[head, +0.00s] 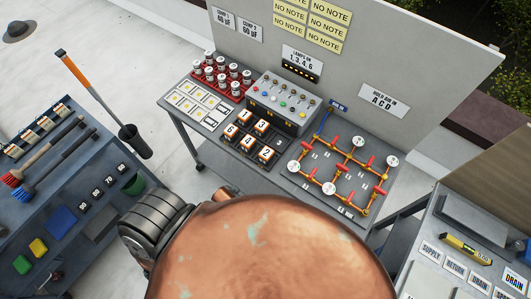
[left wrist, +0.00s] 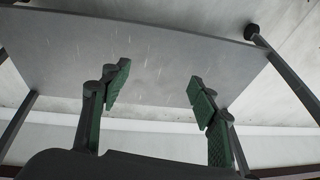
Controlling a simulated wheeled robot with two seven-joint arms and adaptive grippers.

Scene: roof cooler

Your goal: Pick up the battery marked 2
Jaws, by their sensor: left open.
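The battery marked 2 (head: 267,153) stands in a dark battery holder (head: 281,143) on the middle workbench, at the near right of several batteries with orange sides and white numbered tops. The others that I can read are 1, 3, 4 and 6. My left gripper (left wrist: 158,80) is open and empty in the left wrist view, its green-padded fingers apart. A grey panel on legs, like a table's underside, lies beyond them. The battery is not in the left wrist view. Neither gripper shows in the head view.
Behind the holder stands a grey control box (head: 283,102) with coloured buttons; a red rack (head: 222,77) of canisters is at back left. A pipe board (head: 340,172) with red valves lies to the right. Side benches flank the workbench, with a tool bench (head: 75,200) at left.

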